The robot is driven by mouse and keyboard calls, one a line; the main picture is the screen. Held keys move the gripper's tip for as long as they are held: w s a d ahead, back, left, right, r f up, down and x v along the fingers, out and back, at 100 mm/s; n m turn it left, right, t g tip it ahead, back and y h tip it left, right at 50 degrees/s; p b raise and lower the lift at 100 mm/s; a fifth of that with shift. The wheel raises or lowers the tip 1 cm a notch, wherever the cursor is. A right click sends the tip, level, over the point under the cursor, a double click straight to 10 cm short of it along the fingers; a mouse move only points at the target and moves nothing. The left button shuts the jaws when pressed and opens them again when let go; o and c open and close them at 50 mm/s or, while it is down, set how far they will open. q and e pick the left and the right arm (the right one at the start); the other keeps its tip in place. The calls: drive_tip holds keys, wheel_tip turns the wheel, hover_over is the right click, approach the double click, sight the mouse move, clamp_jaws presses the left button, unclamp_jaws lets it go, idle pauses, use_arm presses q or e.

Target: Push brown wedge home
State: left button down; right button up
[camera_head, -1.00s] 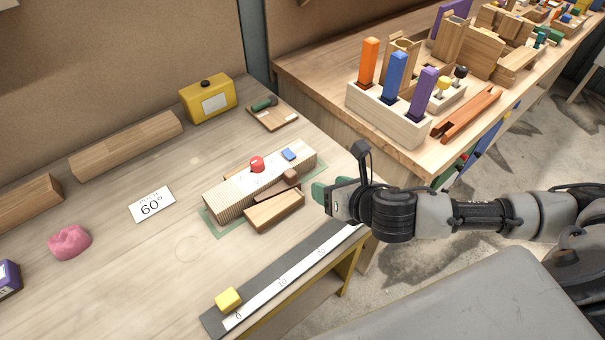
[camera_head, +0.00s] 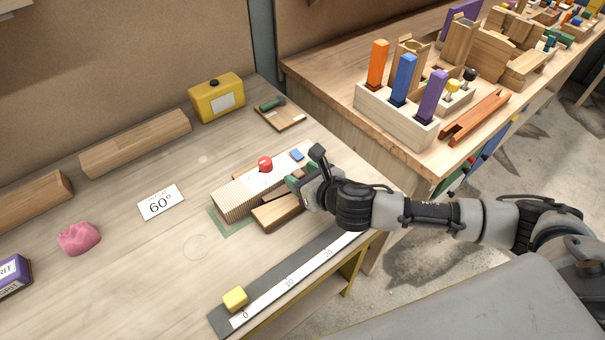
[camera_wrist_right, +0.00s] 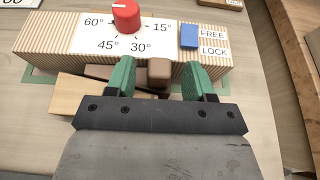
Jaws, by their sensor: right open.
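The brown wedge (camera_wrist_right: 160,70) shows in the right wrist view as a small rounded block at the front side of the ribbed box, between my green fingertips. My right gripper (camera_wrist_right: 165,78) is open around it, with a gap visible at the right finger; I cannot tell whether the left finger touches it. The ribbed wooden box (camera_head: 235,200) has a white top with a red knob (camera_wrist_right: 127,15) and a blue slider (camera_wrist_right: 189,36) beside FREE and LOCK. My left gripper is not in view.
A ruler strip (camera_head: 290,284) with a yellow cube (camera_head: 235,299) runs along the table's front edge. A yellow case (camera_head: 217,98) stands behind.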

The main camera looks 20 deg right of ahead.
drive_tip(key=shift+w, duration=0.15)
drive_tip(key=shift+c, duration=0.4)
clamp_jaws()
drive_tip(key=shift+a+r+p, duration=0.1)
drive_tip(key=shift+a+p, duration=0.25)
drive_tip(key=shift+a, duration=0.05)
drive_tip(key=shift+s+a+p, duration=0.15)
drive_tip(key=shift+a+p, duration=0.15)
drive_tip(key=shift+a, duration=0.2)
drive_tip(key=shift+s+a+p, duration=0.15)
drive_tip(key=shift+a+p, duration=0.15)
drive_tip(key=shift+a, duration=0.2)
drive_tip(key=shift+o, duration=0.4)
unclamp_jaws()
drive_tip(key=shift+a, duration=0.2)
